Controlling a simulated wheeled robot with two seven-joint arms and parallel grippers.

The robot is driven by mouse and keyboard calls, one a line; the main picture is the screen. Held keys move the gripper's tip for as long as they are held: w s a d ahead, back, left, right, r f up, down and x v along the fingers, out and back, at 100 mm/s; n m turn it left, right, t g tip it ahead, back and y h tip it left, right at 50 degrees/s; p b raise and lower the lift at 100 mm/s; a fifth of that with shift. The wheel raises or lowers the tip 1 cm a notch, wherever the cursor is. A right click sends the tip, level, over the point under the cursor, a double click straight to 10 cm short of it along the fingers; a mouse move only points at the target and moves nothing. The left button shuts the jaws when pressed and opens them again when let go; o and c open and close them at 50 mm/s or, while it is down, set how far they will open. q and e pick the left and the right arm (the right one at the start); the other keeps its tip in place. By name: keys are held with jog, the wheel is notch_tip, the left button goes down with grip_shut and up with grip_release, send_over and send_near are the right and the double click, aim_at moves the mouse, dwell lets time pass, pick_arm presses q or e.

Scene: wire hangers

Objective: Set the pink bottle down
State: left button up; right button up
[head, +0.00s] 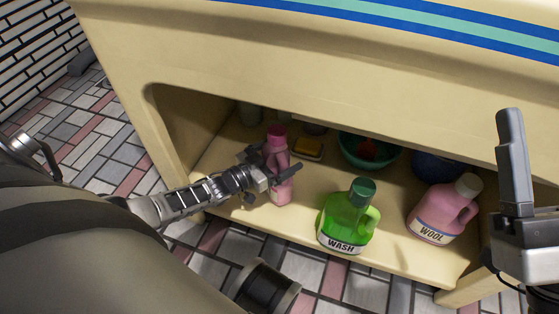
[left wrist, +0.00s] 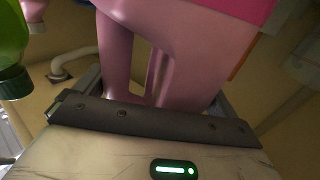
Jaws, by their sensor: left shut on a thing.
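A slim pink bottle (head: 282,188) with a darker pink cap stands about upright at the left front of the cabinet's lower shelf (head: 237,205). My left gripper (head: 271,174) is shut on it from the left. In the left wrist view the pink bottle (left wrist: 205,45) fills the space between the fingers, with its handle loop at close range. I cannot tell whether its base touches the shelf. My right gripper (head: 514,165) shows only in part at the right edge, one finger pointing up, away from the bottles.
A green WASH bottle (head: 346,218) stands right of the held bottle, and a pink WOOL jug (head: 442,212) farther right. Behind are a yellow sponge (head: 308,147), a teal bowl (head: 350,152) and a dark blue bowl (head: 432,165). The cabinet's upper panel (head: 330,95) overhangs the shelf.

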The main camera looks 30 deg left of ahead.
pick_arm(q)
jog(key=shift+w+f, duration=0.1)
pick_arm(e)
jog(key=shift+s+r+n+y, duration=0.3)
jog(key=shift+n+y, duration=0.2)
jog(key=shift+n, duration=0.2)
pick_arm(q)
jog(key=o, duration=1.1)
jog(key=shift+f, duration=0.15)
jog(key=p+v, duration=0.3)
jog(key=v, duration=0.9)
pick_arm(e)
notch_tip(320, 180, down, 6)
jog(key=w+m+g+h, duration=0.1)
jog(key=w+m+h, duration=0.1)
jog(key=m+h, duration=0.3)
jog(key=m, duration=0.2)
jog(key=shift+r+m+h, duration=0.15)
jog(key=shift+m+h, duration=0.15)
jog(key=shift+h, duration=0.1)
jog(key=shift+s+d, duration=0.1)
